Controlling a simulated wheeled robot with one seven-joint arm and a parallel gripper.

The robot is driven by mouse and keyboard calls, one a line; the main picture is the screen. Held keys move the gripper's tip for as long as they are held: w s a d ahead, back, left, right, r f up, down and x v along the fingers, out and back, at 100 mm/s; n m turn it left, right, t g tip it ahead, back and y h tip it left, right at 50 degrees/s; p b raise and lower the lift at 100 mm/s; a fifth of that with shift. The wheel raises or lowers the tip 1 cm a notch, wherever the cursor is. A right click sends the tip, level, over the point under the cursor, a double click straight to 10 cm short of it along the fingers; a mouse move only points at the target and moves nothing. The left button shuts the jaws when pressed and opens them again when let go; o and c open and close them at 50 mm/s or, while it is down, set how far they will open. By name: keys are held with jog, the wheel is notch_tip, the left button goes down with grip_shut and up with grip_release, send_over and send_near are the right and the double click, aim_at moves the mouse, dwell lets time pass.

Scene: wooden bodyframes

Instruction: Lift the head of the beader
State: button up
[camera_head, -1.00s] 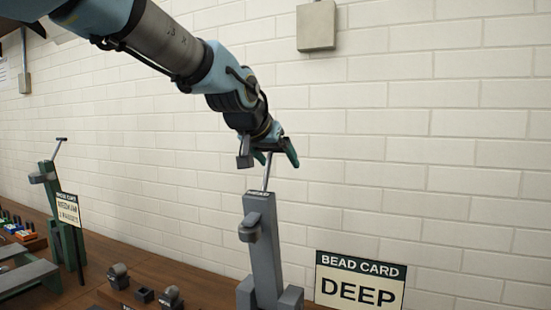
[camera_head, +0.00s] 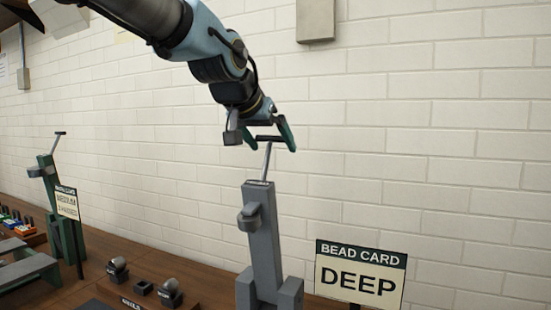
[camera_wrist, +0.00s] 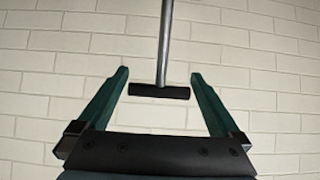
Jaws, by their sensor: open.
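The grey beader (camera_head: 262,245) stands upright on the bench in the head view, with a rounded grey head part (camera_head: 249,217) on its left side. A thin metal lever rises from its top and ends in a dark crossbar handle (camera_head: 269,138). My gripper (camera_head: 288,142) is open at the handle, its green fingers at either side of it. In the wrist view, the crossbar (camera_wrist: 159,91) lies between the two open fingers (camera_wrist: 160,75), apart from both. The lever rod (camera_wrist: 166,40) runs up to the top of that view.
A "BEAD CARD DEEP" sign (camera_head: 360,276) stands right of the beader. A green machine (camera_head: 58,200) with its own lever and card stands at the left. A white brick wall (camera_head: 420,160) is behind.

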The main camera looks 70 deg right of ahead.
jog(key=b+v, duration=0.1)
jog(key=v, duration=0.5)
jog(key=shift+a+b, duration=0.2)
jog(key=shift+b, duration=0.1)
